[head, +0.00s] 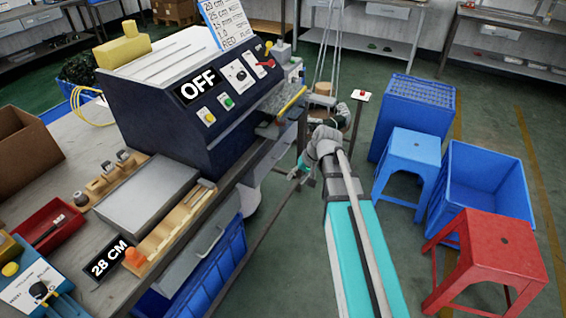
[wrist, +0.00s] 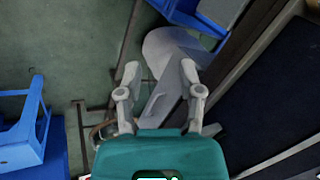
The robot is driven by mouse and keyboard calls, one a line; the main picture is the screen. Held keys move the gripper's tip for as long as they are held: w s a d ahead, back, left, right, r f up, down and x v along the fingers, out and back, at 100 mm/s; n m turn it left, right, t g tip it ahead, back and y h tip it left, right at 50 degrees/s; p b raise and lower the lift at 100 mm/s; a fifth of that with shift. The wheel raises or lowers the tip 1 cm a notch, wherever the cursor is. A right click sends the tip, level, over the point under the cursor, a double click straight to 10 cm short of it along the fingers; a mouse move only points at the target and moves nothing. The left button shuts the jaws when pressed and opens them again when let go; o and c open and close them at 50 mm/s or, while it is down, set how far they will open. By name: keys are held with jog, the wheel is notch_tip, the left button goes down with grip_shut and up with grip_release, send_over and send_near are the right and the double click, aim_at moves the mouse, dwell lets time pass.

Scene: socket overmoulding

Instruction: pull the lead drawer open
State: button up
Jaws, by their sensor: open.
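A grey drawer front with a pale bar handle (head: 207,240) shows under the workbench's front edge in the head view, above blue crates. It looks shut. A second grey front (head: 275,158) lies farther back, below the machine. I cannot tell which is the lead drawer. My gripper (head: 295,174) is beside the bench in the aisle, apart from both fronts; it is small and partly hidden by my arm. In the wrist view my gripper (wrist: 160,72) has its two fingers spread, with nothing held between them.
A blue-black machine (head: 170,120) marked OFF stands on the workbench (head: 60,180). To the right are a blue stool (head: 408,150), a blue crate (head: 490,190) and a red stool (head: 485,255). The wrist view shows a blue stool (wrist: 30,130).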

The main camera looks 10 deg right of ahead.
jog(key=w+d+f+m+t+y+b, duration=0.2)
jog(key=w+d+f+b, duration=0.2)
jog(key=w+b, duration=0.4)
jog(key=w+d+f+m+t+y+b, duration=0.1)
jog(key=w+d+f+t+y+b, duration=0.2)
jog(key=w+b, duration=0.6)
jog(key=w+d+f+m+t+y+b, duration=0.2)
jog(key=w+d+f+b, duration=0.3)
jog(key=w+f+b, duration=0.2)
jog(key=shift+w+d+f+m+t+y+b, duration=0.15)
jog(key=shift+w+f+m+t+y+b, duration=0.2)
jog(key=shift+w+b, duration=0.6)
jog(key=shift+s, duration=0.2)
jog(key=b+x, duration=0.3)
jog(key=x, duration=1)
jog(key=shift+w+a, duration=0.15)
jog(key=shift+a, duration=0.25)
grip_shut()
